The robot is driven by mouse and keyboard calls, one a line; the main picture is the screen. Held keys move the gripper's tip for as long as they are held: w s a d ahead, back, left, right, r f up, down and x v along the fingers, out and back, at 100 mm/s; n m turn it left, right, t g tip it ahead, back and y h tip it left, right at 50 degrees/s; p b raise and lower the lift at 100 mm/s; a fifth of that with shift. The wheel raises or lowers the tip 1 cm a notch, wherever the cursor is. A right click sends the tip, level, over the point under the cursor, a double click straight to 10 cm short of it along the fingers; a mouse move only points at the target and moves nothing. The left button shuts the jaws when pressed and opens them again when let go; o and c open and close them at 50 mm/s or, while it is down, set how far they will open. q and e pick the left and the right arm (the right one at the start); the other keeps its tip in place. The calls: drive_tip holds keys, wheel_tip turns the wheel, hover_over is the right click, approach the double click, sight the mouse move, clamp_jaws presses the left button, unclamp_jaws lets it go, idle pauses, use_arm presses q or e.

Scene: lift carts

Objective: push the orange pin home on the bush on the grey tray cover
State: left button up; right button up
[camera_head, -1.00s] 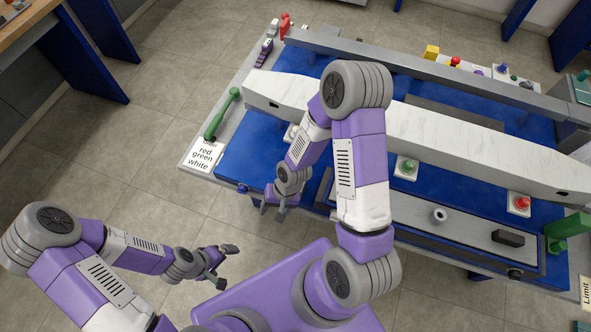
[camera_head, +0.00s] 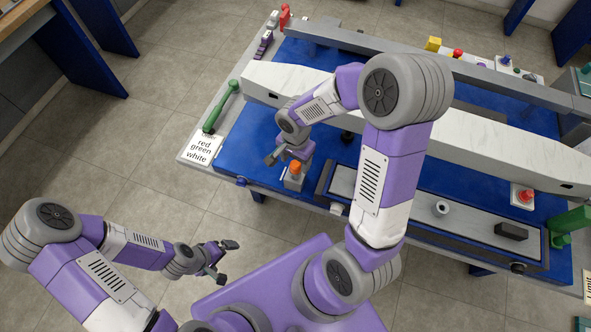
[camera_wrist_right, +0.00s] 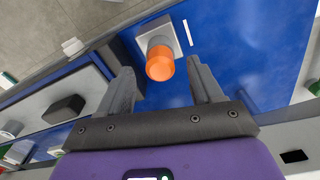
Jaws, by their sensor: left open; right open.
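The orange pin (camera_head: 295,166) stands upright on a pale holder (camera_head: 293,182) at the near left of the blue table. In the right wrist view the orange pin (camera_wrist_right: 160,66) shows just ahead of the fingertips, roughly midway between them. My right gripper (camera_head: 288,161) is open and empty close to the pin; I cannot tell whether it touches it. The pale ring-shaped bush (camera_head: 440,208) stands on the grey tray cover (camera_head: 465,223), to the right of the pin. My left gripper (camera_head: 224,262) is open and empty, out over the floor.
A black block (camera_head: 511,231) sits on the cover, right of the bush. A long white beam (camera_head: 480,137) spans the table behind. A red button (camera_head: 525,195) and a green clamp (camera_head: 570,222) are at the right. A green handle (camera_head: 221,107) and a word card (camera_head: 203,150) are at the left.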

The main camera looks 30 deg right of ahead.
wheel_tip(320, 180, down, 2)
drive_tip(key=shift+f, duration=0.15)
drive_tip(key=c, duration=1.1)
